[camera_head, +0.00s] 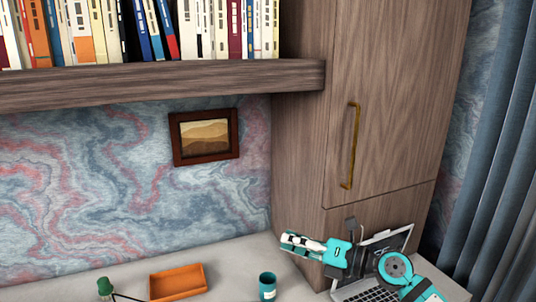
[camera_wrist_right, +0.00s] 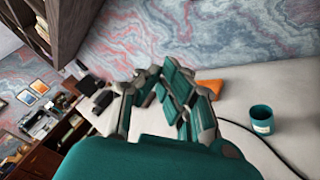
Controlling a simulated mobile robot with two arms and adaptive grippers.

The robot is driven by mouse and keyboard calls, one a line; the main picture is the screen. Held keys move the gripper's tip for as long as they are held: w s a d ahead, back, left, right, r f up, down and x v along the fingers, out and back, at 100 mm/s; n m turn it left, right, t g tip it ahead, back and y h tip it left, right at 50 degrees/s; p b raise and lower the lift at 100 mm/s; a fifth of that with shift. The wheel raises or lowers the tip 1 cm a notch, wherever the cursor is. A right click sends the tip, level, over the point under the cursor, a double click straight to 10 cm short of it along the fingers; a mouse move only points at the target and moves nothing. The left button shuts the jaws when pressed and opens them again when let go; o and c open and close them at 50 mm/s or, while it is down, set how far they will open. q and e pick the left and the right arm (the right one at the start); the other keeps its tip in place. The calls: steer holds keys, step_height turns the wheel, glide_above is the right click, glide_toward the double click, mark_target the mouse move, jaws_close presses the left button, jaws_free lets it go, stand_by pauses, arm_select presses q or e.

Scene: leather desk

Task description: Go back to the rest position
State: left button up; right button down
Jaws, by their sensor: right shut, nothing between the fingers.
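My right gripper (camera_head: 295,241) reaches in from the lower right in the head view, in front of the tall cabinet and above the desk. It points left and is shut with nothing between its fingers. In the right wrist view its fingers (camera_wrist_right: 172,88) are together and empty. The right arm passes in front of an open laptop (camera_head: 365,291) and hides part of it. My left gripper is not in view.
A teal mug (camera_head: 267,289) and an orange tray (camera_head: 178,283) stand on the desk (camera_head: 228,262), left of my arm. A green object (camera_head: 105,287) is at the lower left. The wooden cabinet (camera_head: 395,90) and bookshelf (camera_head: 160,84) rise behind.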

steer(key=s+d+m+t+h, duration=0.3)
steer(key=d+m+t+h, duration=0.25)
steer(key=m+t, duration=0.85)
steer(key=s+d+f+m+g+h, duration=0.3)
steer(key=d+f+m+h, duration=0.25)
steer(key=m, duration=0.25)
steer(key=s+d+f+m+g+h, duration=0.3)
steer(key=d+f+m+h, duration=0.15)
steer(key=f+m, duration=0.3)
steer(key=s+f+m+g, duration=0.3)
steer(key=s+f+g, duration=0.45)
steer(key=s, duration=0.55)
steer(key=s+f+m+g, duration=0.4)
steer(key=s+f+g, duration=0.3)
steer(key=s, duration=0.6)
step_height(320, 180, down, 24)
steer(key=f, duration=0.1)
steer(key=s+d+f, duration=0.2)
steer(key=s+f, duration=1.6)
steer(key=shift+s+d+n+g+b, duration=0.2)
steer(key=shift+d+n+g+b, duration=0.15)
steer(key=shift+g+b, duration=0.1)
